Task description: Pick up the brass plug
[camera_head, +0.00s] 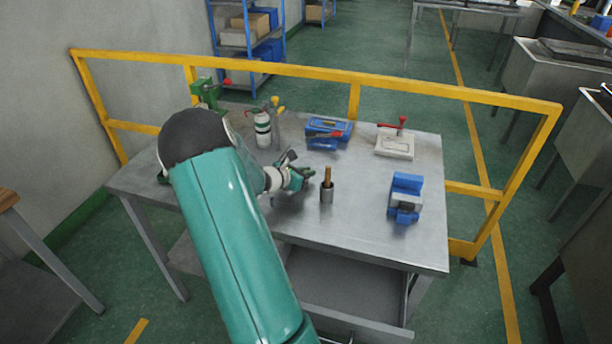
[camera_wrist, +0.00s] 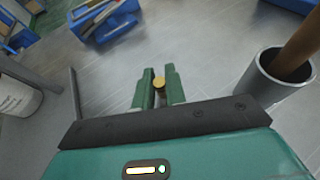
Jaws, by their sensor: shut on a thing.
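The brass plug (camera_wrist: 159,84) is a small round yellow piece in the wrist view, between the green fingertips of my gripper (camera_wrist: 159,88). My gripper is shut on it, and only its rounded end shows. In the head view my gripper (camera_head: 300,177) is low over the metal table, just left of a grey cup. The plug cannot be made out in the head view. Whether it touches the table cannot be told.
A yellow rail (camera_head: 330,75) runs behind. The front right tabletop is clear.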

